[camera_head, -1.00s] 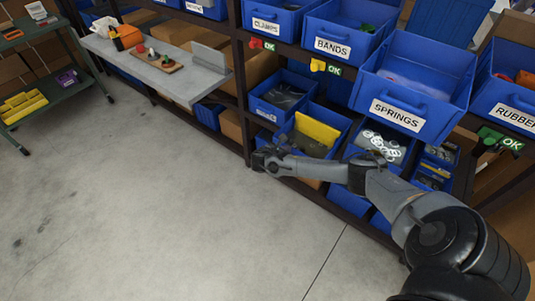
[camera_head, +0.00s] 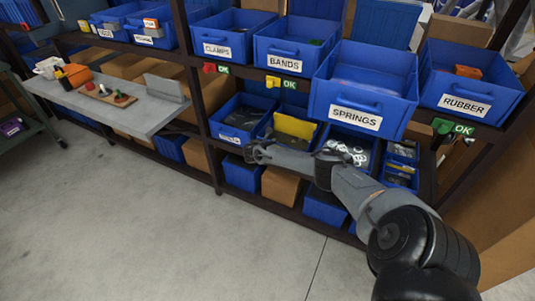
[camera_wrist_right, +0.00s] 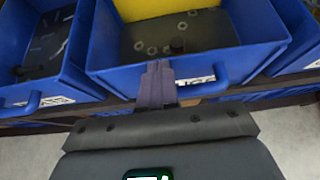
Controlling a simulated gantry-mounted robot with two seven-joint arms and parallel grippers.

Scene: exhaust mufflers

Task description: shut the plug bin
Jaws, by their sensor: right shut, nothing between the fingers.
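The likely plug bin is a blue bin (camera_wrist_right: 100,45) on the lower shelf with a yellow panel and several small rings inside. Its front label is partly covered by my fingers, so I cannot read it fully. The same bin shows in the head view by its yellow panel (camera_head: 295,128), with its front hidden behind my right arm. My right gripper (camera_head: 254,152) is shut and empty. In the right wrist view its fingertips (camera_wrist_right: 158,68) are at the bin's front wall; I cannot tell whether they touch. My left gripper is not in view.
A springs bin (camera_head: 340,98) juts out above, between a bands bin (camera_head: 285,62) and a rubber bin (camera_head: 450,84). A neighbouring blue bin (camera_wrist_right: 28,85) is on the left. A grey bench (camera_head: 140,116) stands at left. The floor in front is clear.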

